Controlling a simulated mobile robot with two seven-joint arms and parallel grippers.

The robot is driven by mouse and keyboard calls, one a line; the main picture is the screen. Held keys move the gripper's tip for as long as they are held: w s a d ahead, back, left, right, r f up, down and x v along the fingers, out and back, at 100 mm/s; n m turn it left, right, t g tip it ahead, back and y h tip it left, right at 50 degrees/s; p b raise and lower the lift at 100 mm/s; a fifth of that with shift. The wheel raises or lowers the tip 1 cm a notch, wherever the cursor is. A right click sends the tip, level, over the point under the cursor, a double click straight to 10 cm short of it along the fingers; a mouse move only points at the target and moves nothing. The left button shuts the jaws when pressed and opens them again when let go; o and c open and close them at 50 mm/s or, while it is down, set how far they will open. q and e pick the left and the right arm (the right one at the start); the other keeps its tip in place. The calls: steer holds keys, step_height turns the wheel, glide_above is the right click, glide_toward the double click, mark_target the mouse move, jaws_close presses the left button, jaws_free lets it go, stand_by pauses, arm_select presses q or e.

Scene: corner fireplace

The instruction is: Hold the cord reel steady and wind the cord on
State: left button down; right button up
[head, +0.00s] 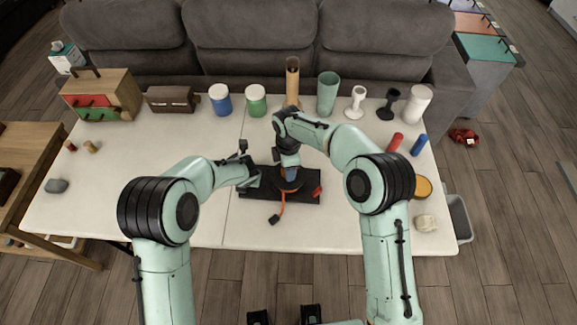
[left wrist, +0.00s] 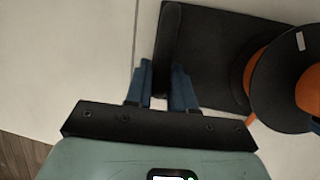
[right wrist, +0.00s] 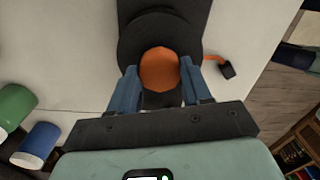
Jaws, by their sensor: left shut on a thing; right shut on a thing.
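The cord reel (head: 288,185) sits on a flat black base board (head: 255,191) in the middle of the white table. In the left wrist view, its black disc (left wrist: 285,85) shows beside some orange. My left gripper (left wrist: 161,88) is shut on a black upright handle (left wrist: 168,45) at the board's left end. My right gripper (right wrist: 160,85) is shut on an orange rounded knob (right wrist: 159,69) over the reel's black disc (right wrist: 135,38). An orange cord (head: 282,206) runs off the reel toward the front edge and ends in a black plug (head: 274,219). My right gripper hides part of the reel.
Blue (head: 220,99) and green (head: 256,100) jars, a wooden tube, a green cup and candle holders stand along the back. Red (head: 396,142) and blue (head: 419,144) cylinders lie at right. A small drawer chest (head: 118,92) stands back left.

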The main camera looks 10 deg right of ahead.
arm_select(q)
steer(key=shift+f, duration=0.1)
arm_select(e)
steer(key=m, duration=0.6)
steer(key=shift+w+r+m, duration=0.1)
steer(key=shift+w+m, duration=0.05)
steer(key=shift+m, duration=0.15)
steer(key=m, duration=0.5)
arm_select(q)
steer(key=shift+s, duration=0.1)
arm_select(e)
steer(key=shift+m, duration=0.3)
steer(key=o, duration=1.1)
steer(key=shift+c, duration=0.2)
step_height(320, 180, up, 12)
